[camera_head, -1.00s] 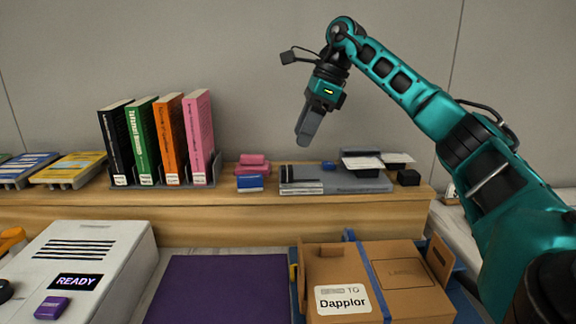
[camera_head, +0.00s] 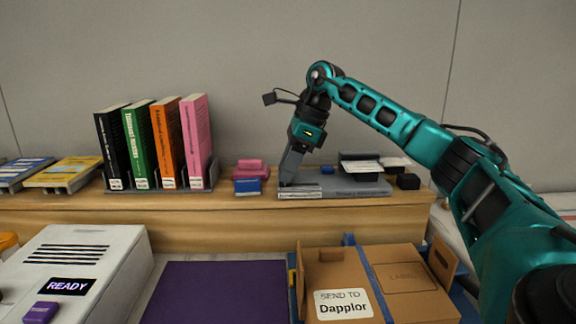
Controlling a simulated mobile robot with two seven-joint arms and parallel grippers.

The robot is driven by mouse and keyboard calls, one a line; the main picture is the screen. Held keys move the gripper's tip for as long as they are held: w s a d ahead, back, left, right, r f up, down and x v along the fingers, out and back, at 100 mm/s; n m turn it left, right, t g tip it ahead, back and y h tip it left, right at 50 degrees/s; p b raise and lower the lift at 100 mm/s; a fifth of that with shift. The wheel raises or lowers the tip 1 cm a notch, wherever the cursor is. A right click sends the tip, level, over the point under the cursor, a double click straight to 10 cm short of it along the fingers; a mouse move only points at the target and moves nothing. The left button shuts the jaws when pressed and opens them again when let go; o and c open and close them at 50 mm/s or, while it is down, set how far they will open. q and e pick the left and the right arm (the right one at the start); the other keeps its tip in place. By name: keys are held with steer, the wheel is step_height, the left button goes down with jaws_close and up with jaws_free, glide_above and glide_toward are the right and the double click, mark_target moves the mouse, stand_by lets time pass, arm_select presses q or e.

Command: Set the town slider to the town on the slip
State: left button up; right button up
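The slip (camera_head: 343,304) on the brown box (camera_head: 411,306) at the lower right reads "SEND TO Dapplor". A grey device (camera_head: 345,187) with a pale marked strip (camera_head: 300,193) along its front left lies on the wooden shelf; the strip's lettering is too small to read, and it may be the town slider. My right gripper (camera_head: 286,181) points down at the strip's left end, at or just above it. Its fingers look close together, and nothing shows between them. The slider's knob is hidden or too small to tell. My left gripper is not in view.
Black, green, orange and pink books (camera_head: 170,150) stand in a holder left of the device. Pink and blue blocks (camera_head: 248,186) lie close beside my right gripper. A white machine (camera_head: 75,265) showing "READY" and a purple mat (camera_head: 222,294) are in front.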

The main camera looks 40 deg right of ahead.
jaws_close()
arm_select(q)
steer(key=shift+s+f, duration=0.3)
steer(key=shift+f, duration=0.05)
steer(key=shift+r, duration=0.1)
arm_select(e)
steer(key=shift+s+d, duration=0.1)
